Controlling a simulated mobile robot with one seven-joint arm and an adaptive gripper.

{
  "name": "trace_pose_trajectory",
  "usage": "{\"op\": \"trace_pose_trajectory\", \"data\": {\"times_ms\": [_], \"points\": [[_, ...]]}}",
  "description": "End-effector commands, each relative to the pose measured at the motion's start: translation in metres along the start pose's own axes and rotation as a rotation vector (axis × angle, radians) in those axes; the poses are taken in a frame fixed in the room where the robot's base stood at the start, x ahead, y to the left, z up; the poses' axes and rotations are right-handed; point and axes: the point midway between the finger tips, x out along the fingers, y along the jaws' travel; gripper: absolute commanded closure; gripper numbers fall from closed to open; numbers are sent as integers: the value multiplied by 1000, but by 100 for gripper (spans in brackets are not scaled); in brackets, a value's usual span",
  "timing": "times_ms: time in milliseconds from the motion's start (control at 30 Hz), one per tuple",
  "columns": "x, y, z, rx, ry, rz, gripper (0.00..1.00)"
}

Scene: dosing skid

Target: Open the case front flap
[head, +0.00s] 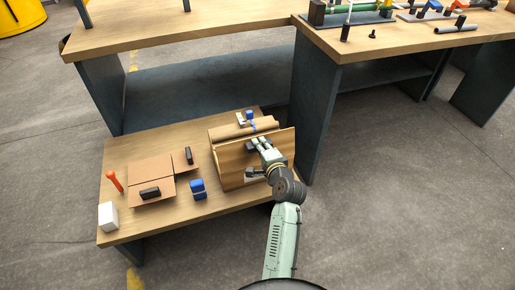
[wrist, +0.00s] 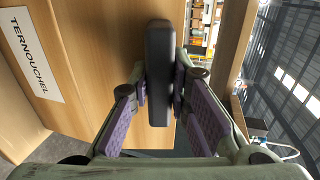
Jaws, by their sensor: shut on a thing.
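The wooden case (head: 216,134) sits at the back right of the low table. Its front flap (head: 233,168) is a broad wooden board that looks tilted in the head view; how far it stands open I cannot tell. In the wrist view the board (wrist: 95,50) fills the left side and bears a white label reading TERNOUCHEL (wrist: 30,55). My gripper (head: 256,144) is at the flap. In the wrist view my gripper (wrist: 160,88) has its purple-padded fingers on both sides of a dark upright handle (wrist: 160,60), shut on it.

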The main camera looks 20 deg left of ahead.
Motion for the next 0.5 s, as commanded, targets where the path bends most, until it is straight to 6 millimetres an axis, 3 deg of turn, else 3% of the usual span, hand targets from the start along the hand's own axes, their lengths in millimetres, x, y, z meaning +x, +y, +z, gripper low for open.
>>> {"op": "trace_pose_trajectory", "data": {"times_ms": [33,500], "points": [[-4,11,0,6,2,-40,100],[-39,32,1,1,-3,-30,100]]}}
